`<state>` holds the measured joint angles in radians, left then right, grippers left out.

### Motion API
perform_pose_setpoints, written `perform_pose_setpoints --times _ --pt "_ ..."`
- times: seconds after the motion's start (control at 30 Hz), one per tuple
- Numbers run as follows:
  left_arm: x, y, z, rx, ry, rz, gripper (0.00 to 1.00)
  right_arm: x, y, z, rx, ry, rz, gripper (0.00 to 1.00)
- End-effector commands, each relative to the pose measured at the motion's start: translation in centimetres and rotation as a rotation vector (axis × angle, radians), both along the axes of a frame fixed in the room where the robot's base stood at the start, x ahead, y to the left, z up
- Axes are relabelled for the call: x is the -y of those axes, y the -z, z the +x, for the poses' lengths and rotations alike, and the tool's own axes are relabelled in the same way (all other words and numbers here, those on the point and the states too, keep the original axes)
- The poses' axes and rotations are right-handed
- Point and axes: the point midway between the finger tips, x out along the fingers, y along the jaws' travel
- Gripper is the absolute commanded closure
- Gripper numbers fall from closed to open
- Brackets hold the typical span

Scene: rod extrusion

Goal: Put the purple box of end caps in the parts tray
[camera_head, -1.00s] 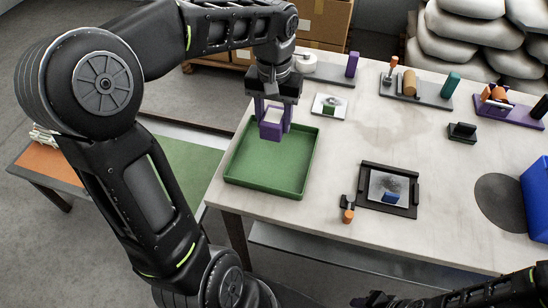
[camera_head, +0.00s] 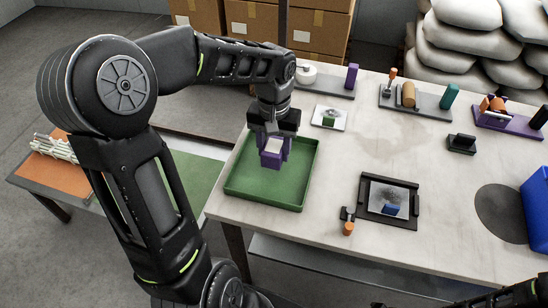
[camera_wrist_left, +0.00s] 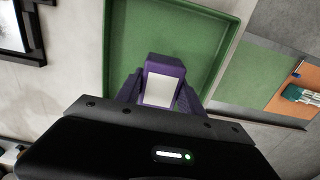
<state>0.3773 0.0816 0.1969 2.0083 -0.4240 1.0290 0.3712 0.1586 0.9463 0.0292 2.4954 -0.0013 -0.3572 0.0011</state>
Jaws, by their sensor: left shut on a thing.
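The purple box (camera_head: 271,161) with a pale top patch is in my left gripper (camera_head: 273,148), over the inside of the green parts tray (camera_head: 263,203). In the left wrist view the box (camera_wrist_left: 166,65) sits between the purple-looking fingers, with the tray (camera_wrist_left: 124,45) floor behind it. The gripper is shut on the box. I cannot tell whether the box's underside touches the tray floor. Only a small dark part of my right arm (camera_head: 500,295) shows at the bottom right; its gripper's state cannot be made out.
A dark frame with a picture (camera_head: 388,201) and an orange-handled tool (camera_head: 348,227) lie right of the tray. A small white card (camera_head: 330,117) is behind it. Fixtures with cylinders (camera_head: 410,97) line the back. A blue bin (camera_head: 535,205) stands at right. The table's middle is clear.

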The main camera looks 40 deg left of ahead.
Motion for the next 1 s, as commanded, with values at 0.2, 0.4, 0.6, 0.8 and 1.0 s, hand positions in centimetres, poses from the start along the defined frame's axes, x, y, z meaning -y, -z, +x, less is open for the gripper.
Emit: perform_pose_setpoints --times 0.2,0.4,0.6,0.8,1.0 --pt "0.0 1.9 -0.1 -0.005 0.0 -0.001 0.97 0.0 0.0 0.0 0.0 0.0 0.0 0.64" --pt "0.0 3.7 0.0 0.0 0.001 0.0 0.97 0.0 -0.1 0.0 0.0 0.0 0.0 0.64" --pt "0.0 3.7 0.0 0.0 0.0 0.0 0.97 0.0 0.0 0.0 0.0 0.0 0.0 0.64" --pt "0.0 4.1 0.0 0.0 0.001 0.0 0.52 0.0 0.3 0.0 0.0 0.0 0.0 0.64" --pt "0.0 4.1 0.0 0.0 0.001 0.0 0.36 0.0 0.2 0.0 0.0 0.0 0.0 0.64"
